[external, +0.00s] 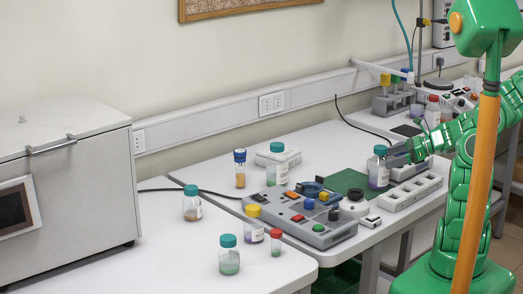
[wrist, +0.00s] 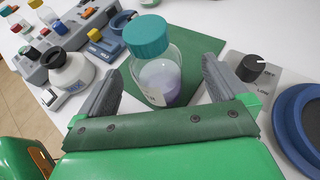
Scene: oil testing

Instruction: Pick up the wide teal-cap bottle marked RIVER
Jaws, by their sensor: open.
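A wide clear bottle with a teal cap and purple contents (external: 378,175) stands upright at the green mat on the far bench. In the wrist view the same bottle (wrist: 160,82) stands between my two grey fingers, with gaps at both sides. Its label is partly in view, but I cannot read the marking. My gripper (wrist: 158,68) is open and empty around it; in the external view my gripper (external: 392,154) is at the bottle's right side. Other teal-cap bottles stand at the bench middle (external: 277,166), further left (external: 192,205) and at the front (external: 228,258).
A grey control box (external: 300,215) with coloured knobs lies left of the bottle. A white dropper-like bottle (wrist: 72,70) stands near it. A knob panel (wrist: 250,68) and blue round dish (wrist: 302,120) lie close to my right finger. A yellow-cap bottle (external: 253,225) stands farther left.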

